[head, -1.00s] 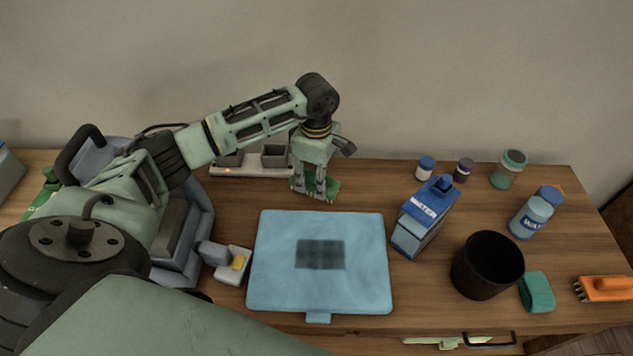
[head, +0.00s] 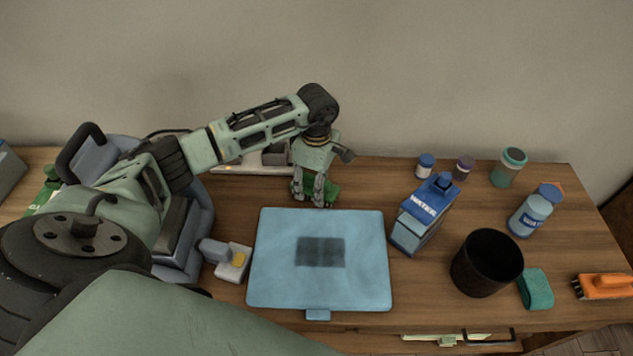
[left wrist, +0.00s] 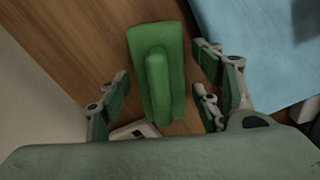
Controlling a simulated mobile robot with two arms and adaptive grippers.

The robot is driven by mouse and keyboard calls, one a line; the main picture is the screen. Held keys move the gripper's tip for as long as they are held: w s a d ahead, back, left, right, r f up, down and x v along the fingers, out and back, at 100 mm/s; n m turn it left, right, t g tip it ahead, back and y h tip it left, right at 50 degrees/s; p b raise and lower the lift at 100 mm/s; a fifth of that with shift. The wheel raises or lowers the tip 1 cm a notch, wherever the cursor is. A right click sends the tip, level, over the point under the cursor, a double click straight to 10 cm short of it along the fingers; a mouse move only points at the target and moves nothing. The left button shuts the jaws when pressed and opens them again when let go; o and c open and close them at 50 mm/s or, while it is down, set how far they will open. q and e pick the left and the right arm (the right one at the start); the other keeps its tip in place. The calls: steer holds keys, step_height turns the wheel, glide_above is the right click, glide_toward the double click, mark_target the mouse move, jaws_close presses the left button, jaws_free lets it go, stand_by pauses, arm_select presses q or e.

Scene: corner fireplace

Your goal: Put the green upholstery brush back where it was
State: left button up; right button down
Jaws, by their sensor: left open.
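The green upholstery brush (head: 333,192) is at the back of the wooden table, just behind the blue mat. In the left wrist view the brush (left wrist: 160,75) is a green block with a raised handle. My left gripper (head: 316,201) points down over it, partly hiding it in the head view. In the left wrist view the open fingers (left wrist: 165,90) stand on either side of the brush, with gaps between. My right gripper is not seen.
A white tray with grey cups (head: 274,157) stands behind-left of the gripper. A water carton (head: 418,220), black bin (head: 485,265), teal sponge (head: 536,288) and orange brush (head: 605,286) are to the right.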

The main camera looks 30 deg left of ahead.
arm_select(q)
steer(key=shift+r, duration=0.1)
steer(key=shift+r, duration=0.2)
step_height(320, 180, up, 11)
steer(key=shift+f+b, duration=0.15)
steer(key=shift+b, duration=0.75)
steer(key=shift+r, duration=0.55)
